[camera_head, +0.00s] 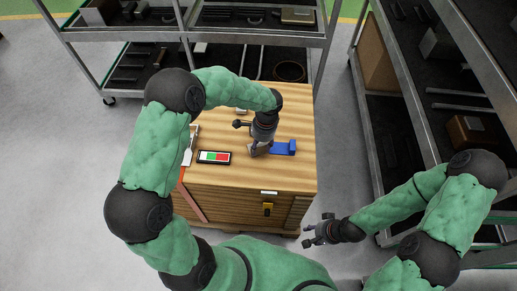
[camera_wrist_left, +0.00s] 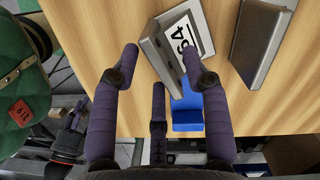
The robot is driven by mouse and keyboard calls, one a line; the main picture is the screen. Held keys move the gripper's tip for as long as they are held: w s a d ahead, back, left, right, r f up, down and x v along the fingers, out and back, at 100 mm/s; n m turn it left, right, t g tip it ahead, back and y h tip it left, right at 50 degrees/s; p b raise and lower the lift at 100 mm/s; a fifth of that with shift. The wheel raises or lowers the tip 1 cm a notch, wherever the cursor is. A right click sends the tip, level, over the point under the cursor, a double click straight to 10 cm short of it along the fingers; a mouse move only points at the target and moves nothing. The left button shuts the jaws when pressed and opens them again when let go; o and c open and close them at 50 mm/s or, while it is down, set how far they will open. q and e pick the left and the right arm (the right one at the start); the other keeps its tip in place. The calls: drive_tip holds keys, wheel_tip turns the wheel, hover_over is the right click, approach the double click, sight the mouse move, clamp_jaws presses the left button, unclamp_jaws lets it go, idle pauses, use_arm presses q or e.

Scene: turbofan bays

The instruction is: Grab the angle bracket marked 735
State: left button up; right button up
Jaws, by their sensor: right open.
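A grey angle bracket (camera_wrist_left: 172,52) with a white label lies on the wooden top in the left wrist view. The label is partly cut off; the digits I can read look like 64, so I cannot confirm 735. A second grey bracket (camera_wrist_left: 254,42) stands to its right with no readable mark. My left gripper (camera_head: 258,149) is over the bench, and its fingers (camera_wrist_left: 161,58) are spread in the left wrist view. The right finger overlaps the labelled bracket's edge; contact is unclear. My right gripper (camera_head: 318,233) is open and empty, off the bench's front right corner.
A panel with green and red fields (camera_head: 214,157) and a light tool (camera_head: 189,148) lie left on the wooden bench (camera_head: 297,110). Shelves stand behind and right.

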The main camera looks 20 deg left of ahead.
use_arm(q)
clamp_jaws()
drive_tip(key=shift+r, duration=0.2)
